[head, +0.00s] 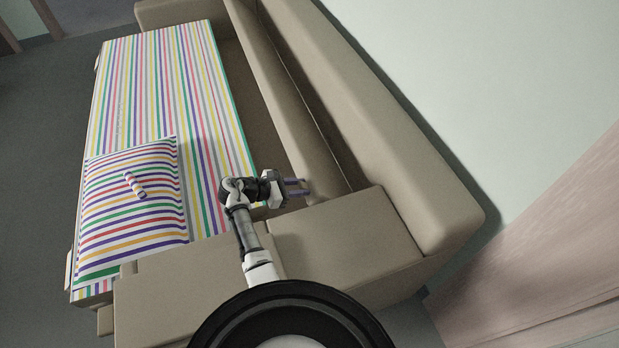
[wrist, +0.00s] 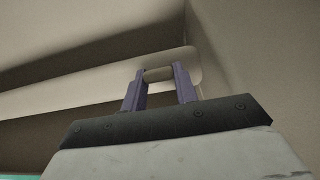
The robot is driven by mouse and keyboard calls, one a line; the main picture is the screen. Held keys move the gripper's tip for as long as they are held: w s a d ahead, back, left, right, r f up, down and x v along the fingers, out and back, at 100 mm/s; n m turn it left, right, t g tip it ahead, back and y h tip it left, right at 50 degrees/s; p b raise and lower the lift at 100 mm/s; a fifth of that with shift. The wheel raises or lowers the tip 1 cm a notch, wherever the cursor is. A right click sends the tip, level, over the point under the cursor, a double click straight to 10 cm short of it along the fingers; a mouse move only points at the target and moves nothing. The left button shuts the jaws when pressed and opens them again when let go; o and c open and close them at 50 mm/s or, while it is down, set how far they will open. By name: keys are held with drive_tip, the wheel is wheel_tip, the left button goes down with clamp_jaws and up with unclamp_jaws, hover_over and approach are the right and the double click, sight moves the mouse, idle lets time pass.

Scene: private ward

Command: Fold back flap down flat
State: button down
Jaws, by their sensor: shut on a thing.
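The back flap (head: 285,112) is a long beige padded panel running along the sofa in front of its backrest. It stands raised, with a dark gap between it and the backrest; its exact tilt is hard to tell. My gripper (head: 303,187) is at the flap's near end, beside the sofa's near arm. In the wrist view the two purple fingers (wrist: 160,76) are on either side of the flap's rounded end edge (wrist: 172,62), shut on it. The fingers hide part of that end.
The sofa's backrest (head: 385,110) and wide near arm (head: 345,235) border the flap closely. A striped mattress (head: 165,75) with a striped pillow (head: 130,215) lies to the left, with a small striped roll (head: 135,185) on the pillow. A pale wall (head: 480,80) is at right.

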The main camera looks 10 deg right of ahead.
drive_tip(key=shift+s+a+f, duration=0.2)
drive_tip(key=shift+a+f, duration=0.15)
drive_tip(key=shift+f, duration=0.25)
drive_tip(key=shift+s+a+f, duration=0.15)
drive_tip(key=shift+a+f, duration=0.15)
drive_tip(key=shift+f, duration=0.25)
drive_tip(key=c, duration=1.1)
unclamp_jaws()
drive_tip(key=shift+d+f, duration=0.1)
drive_tip(key=v, duration=0.4)
drive_tip(key=b+v, duration=0.1)
drive_tip(key=v, duration=0.4)
drive_tip(key=b+v, duration=0.1)
drive_tip(key=v, duration=0.4)
drive_tip(key=shift+w+r, duration=0.25)
drive_tip(key=shift+r, duration=0.1)
